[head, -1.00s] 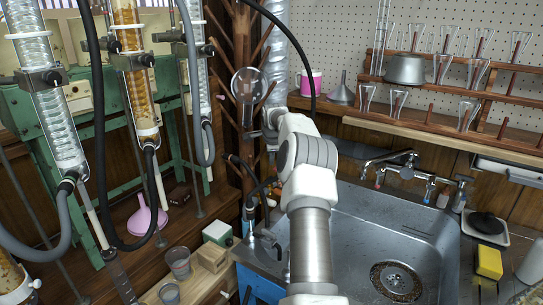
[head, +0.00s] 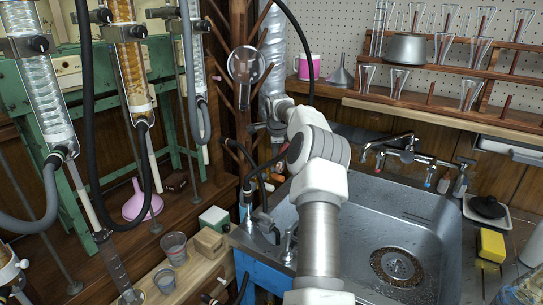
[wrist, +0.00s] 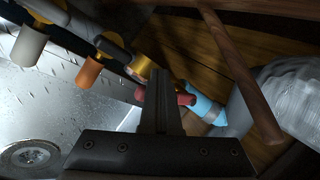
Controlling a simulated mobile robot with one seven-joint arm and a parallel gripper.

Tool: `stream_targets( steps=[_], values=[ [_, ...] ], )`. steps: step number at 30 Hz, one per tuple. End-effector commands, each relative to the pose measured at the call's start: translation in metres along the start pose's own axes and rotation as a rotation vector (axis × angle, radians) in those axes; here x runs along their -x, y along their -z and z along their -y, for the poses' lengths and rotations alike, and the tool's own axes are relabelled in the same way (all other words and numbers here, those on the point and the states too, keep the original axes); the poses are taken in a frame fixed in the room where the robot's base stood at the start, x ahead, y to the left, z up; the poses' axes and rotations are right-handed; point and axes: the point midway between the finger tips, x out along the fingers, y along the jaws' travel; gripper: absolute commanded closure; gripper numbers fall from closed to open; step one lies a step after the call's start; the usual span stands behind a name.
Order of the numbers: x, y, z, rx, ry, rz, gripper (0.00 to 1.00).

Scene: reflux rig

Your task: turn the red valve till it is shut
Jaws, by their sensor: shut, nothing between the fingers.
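The red valve (wrist: 186,98) shows in the wrist view as a red piece just right of my fingers, with a bit of red also left of them. My fingers cover its middle, so its turn angle cannot be told. It sits beside a light blue fitting (wrist: 205,106) and a brass-coloured fitting (wrist: 141,66). My gripper (wrist: 160,76) is shut and empty, its fingers in front of the valve in this view. Whether they touch it cannot be told. In the head view my arm hides most of that area, and I cannot make out the valve clearly.
The steel sink (head: 430,215) lies to the right of my arm, with a tap (head: 405,155) behind it. A wooden rack post (head: 243,70) and a silvery duct (head: 275,50) stand close by. Glass columns (head: 130,60) and hoses fill the left.

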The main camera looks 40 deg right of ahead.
Motion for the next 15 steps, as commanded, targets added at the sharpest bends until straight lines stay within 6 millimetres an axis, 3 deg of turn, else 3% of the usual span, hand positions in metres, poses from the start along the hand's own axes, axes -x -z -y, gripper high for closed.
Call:
stream_targets(
  steps=[15],
  values=[
    [0.009,0.038,-0.013,0.0,-0.001,-0.003,1.0]
  ],
)
